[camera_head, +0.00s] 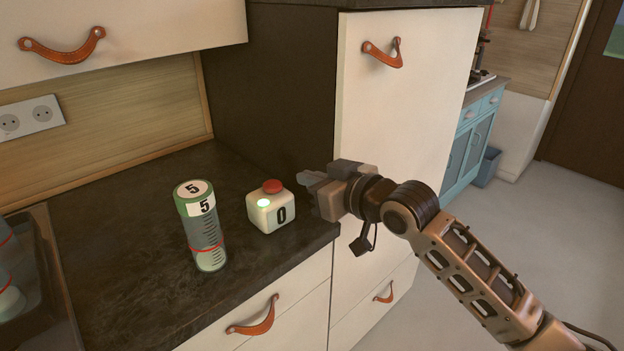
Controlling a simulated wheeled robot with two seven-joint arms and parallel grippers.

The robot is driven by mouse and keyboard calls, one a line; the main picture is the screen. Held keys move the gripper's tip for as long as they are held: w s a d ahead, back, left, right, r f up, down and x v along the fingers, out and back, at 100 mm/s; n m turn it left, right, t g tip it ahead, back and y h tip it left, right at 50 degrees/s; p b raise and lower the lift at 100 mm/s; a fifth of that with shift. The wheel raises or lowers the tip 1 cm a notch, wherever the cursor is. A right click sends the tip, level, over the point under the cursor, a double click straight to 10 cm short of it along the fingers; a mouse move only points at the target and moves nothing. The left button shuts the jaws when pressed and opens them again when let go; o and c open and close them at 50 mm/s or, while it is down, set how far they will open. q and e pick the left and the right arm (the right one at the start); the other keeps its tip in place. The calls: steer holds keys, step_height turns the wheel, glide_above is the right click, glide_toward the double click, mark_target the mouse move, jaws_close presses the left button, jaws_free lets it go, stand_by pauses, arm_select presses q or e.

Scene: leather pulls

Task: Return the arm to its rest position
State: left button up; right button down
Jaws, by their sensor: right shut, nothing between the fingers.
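My right arm comes in from the lower right. Its gripper (312,183) is shut and empty, just right of a white box (270,211) near the counter's edge. The box has a red button on top, a lit green light and a "0" on its front. I cannot tell whether the fingertips touch the box; a small gap seems to show. A green-capped cylinder (203,232) marked "5" stands upright on the dark counter, left of the box. My left gripper is not in view.
The dark counter (130,275) has free room around the cylinder. A tall cream cabinet (400,110) with leather pulls stands behind my right gripper. Open floor (560,230) lies to the right.

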steer(key=s+d+f+m+h, duration=0.2)
steer(key=s+d+f, duration=0.4)
steer(key=s+f, duration=0.7)
steer(key=s+d+f+m+g+h, duration=0.1)
steer(key=s+d+f+m+h, duration=0.2)
steer(key=s+f, duration=1.1)
steer(key=d+f+h, duration=0.2)
steer(key=d+f, duration=0.1)
steer(key=d, duration=0.1)
steer(key=shift+s+m+g, duration=0.2)
steer(key=shift+m+g, duration=0.1)
steer(key=shift+a, duration=0.1)
